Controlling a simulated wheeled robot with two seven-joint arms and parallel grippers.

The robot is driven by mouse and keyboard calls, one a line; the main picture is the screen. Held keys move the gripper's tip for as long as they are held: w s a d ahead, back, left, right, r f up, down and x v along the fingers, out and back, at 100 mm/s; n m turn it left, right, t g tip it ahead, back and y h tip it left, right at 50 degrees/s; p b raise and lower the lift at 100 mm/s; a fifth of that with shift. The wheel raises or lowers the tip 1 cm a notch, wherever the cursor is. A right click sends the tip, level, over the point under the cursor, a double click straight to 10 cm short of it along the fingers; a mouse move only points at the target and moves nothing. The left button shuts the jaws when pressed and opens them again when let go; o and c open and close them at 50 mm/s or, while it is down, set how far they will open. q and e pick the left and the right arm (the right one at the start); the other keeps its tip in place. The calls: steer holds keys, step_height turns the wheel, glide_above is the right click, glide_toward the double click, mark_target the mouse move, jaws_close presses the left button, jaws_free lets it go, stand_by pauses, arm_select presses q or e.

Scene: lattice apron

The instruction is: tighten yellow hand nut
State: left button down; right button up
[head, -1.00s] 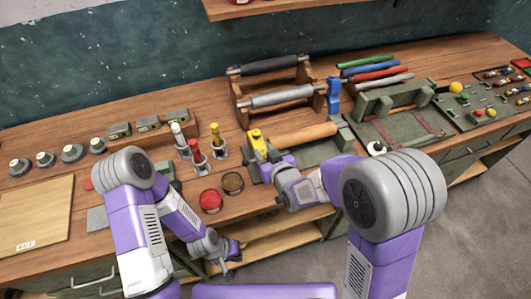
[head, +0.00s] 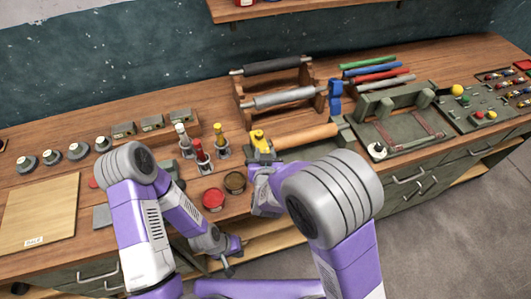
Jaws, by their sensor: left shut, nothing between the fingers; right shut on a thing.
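The yellow hand nut (head: 260,141) is at the left end of a wooden roller (head: 305,136) lying in a green fixture on the bench. My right gripper (head: 262,157) is at the nut from the front and is shut on it; its fingers are mostly hidden by the nut and my own wrist. My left gripper (head: 227,264) is shut and empty, low in front of the bench edge, away from the nut.
Red and dark round tins (head: 214,199) sit just left of my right wrist. Bottles with white, red and yellow tops (head: 201,153) stand behind them. A wooden rack with rollers (head: 282,97) is behind the fixture. A pale board (head: 40,210) lies at left.

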steer(key=o, duration=1)
steer(key=shift+o, duration=0.2)
steer(key=p+v, duration=0.1)
steer(key=v, duration=0.6)
steer(key=shift+s, duration=0.25)
steer(key=shift+r, duration=0.15)
